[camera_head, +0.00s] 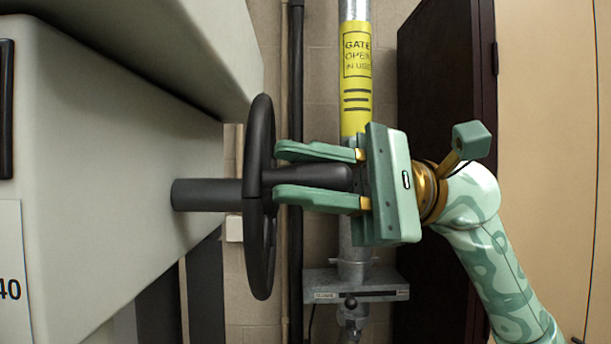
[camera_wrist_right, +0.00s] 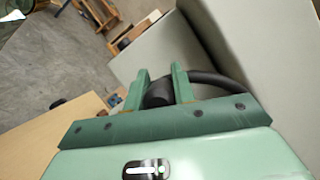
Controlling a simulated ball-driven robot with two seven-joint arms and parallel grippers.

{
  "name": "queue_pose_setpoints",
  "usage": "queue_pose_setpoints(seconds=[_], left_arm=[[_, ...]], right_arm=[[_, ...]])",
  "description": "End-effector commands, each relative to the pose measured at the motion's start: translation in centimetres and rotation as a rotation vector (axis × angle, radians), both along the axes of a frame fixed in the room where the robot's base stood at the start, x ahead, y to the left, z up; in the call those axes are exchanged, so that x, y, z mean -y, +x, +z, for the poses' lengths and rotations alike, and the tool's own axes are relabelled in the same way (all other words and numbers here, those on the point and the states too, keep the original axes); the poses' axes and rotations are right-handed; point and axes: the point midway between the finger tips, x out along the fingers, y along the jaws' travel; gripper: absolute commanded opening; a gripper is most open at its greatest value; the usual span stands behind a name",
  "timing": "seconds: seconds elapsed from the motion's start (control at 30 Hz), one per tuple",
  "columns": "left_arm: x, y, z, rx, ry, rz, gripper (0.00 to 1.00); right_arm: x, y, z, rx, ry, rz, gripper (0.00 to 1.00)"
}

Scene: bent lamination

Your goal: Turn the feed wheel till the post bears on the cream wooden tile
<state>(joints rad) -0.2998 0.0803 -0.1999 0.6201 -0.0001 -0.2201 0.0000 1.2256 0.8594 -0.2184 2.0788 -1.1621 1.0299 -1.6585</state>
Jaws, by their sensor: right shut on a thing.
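The feed wheel (camera_head: 262,270) is black and shows nearly edge-on in the head view. Its dark shaft (camera_head: 200,194) runs into the side of a grey machine. A dark handle (camera_head: 312,178) stands out from the wheel to the right. My right gripper (camera_head: 279,174) comes in from the right, its two green fingers shut on the handle, one above and one below. In the right wrist view the handle's end (camera_wrist_right: 158,93) shows between the fingers, with part of the wheel rim (camera_wrist_right: 222,80) behind. I cannot make out the post or the cream wooden tile. My left gripper is not in view.
The grey machine body (camera_head: 110,150) fills the left, with an overhang above the wheel. A metal pipe with a yellow label (camera_head: 356,80) stands behind my gripper. A dark cabinet (camera_head: 435,90) and a tan panel (camera_head: 550,120) are at the right.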

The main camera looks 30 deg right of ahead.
Motion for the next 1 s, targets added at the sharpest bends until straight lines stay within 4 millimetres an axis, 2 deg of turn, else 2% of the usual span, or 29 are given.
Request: queue_pose_setpoints(seconds=[0.33,0.37,0.4,0.43,0.87,1.0], left_arm=[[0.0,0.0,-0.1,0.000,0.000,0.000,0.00],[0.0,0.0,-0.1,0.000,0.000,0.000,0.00],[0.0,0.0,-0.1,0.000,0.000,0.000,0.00],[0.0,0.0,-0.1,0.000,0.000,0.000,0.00],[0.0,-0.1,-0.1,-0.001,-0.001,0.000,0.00],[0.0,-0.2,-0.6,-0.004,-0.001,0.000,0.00]], right_arm=[[-0.1,0.0,-0.4,-0.009,-0.007,0.004,0.00],[-0.1,0.0,-0.4,-0.009,-0.007,0.004,0.34],[-0.1,0.0,-0.4,-0.009,-0.007,0.004,0.45],[-0.1,0.0,-0.4,-0.008,-0.007,0.004,0.47],[0.1,0.0,-0.2,-0.005,-0.002,0.002,0.47],[1.6,0.1,-0.7,-0.008,-0.003,-0.002,0.47]])
